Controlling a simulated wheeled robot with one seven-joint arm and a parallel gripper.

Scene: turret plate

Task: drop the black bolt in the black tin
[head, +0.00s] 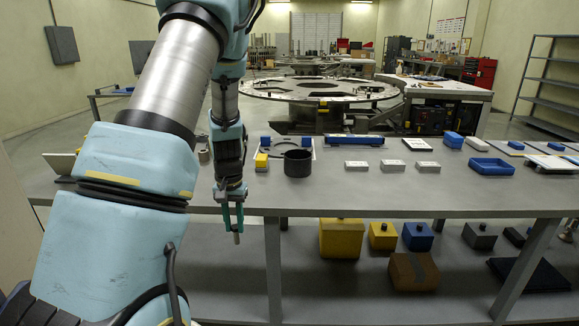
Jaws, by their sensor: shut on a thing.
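The black tin (298,164) is an open round dark cup standing upright on the grey workbench, near its left part. My gripper (233,222) points down in front of the bench's front edge, to the left of the tin and lower in the picture. Its teal fingers are shut on a small dark grey piece, which I take for the black bolt (236,238); its lower end shows below the fingertips. The rest of the bolt is hidden between the fingers. The inside of the tin is mostly out of sight.
The workbench (420,203) carries yellow and blue blocks (262,161) just left of the tin, several pale grey blocks (393,165) and a blue tray (491,166) to the right. Boxes, including a large yellow one (341,238), sit on the lower shelf. The bench's front strip is clear.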

